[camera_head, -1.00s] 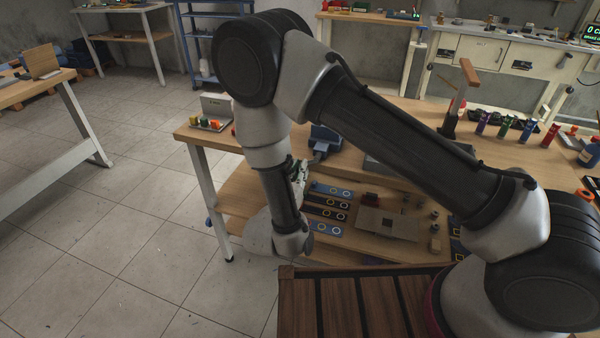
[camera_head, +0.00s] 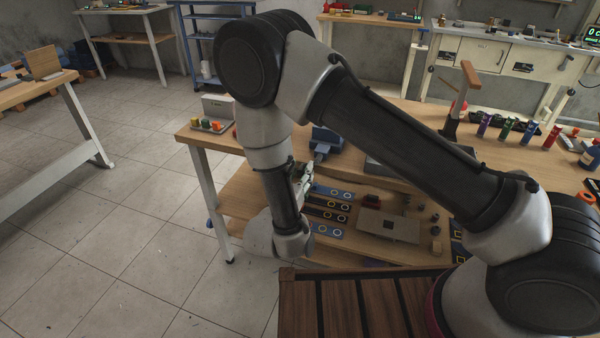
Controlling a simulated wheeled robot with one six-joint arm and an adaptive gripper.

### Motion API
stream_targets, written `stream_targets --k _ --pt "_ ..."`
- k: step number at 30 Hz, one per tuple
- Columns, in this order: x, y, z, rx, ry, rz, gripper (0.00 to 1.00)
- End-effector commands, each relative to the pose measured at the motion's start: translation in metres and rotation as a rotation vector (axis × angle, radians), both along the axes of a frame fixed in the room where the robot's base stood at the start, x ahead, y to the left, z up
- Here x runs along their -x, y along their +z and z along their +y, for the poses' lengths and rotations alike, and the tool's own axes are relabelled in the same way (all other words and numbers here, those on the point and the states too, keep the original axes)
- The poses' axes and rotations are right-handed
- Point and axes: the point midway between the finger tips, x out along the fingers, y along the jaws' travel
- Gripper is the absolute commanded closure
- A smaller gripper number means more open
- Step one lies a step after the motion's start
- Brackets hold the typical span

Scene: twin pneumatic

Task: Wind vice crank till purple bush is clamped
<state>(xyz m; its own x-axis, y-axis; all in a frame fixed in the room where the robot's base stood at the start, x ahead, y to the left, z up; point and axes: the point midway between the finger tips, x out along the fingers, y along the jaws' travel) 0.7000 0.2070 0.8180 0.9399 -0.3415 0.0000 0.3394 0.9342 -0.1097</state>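A blue vice (camera_head: 325,137) stands on the wooden workbench, partly hidden behind my forearm and wrist. Its crank and the purple bush cannot be made out. My arm reaches over the near side of the bench, and its wrist hangs just left of and nearer than the vice. A small part of my gripper (camera_head: 303,184) shows behind the wrist, close to the vice's front. Its fingers are too hidden and small to tell whether they are open or shut, or whether they touch anything.
On the bench, a tray of coloured parts (camera_head: 209,126) and a grey box (camera_head: 217,106) stand at the left. Coloured bottles (camera_head: 507,128) stand in a row at the right. Blue and dark strips (camera_head: 330,210) and a plate (camera_head: 390,226) lie on the lower shelf.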

Motion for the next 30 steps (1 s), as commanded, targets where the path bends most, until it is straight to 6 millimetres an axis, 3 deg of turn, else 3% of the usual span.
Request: stream_targets --k 4,15,21,30 --pt "0.0 0.017 0.0 -0.003 0.0 -0.002 0.64" --pt "0.0 0.087 0.0 -0.003 0.0 -0.001 0.64" --pt "0.0 0.099 0.0 0.0 0.0 0.0 0.64" --pt "0.0 0.096 0.0 -0.005 -0.001 0.009 0.64"
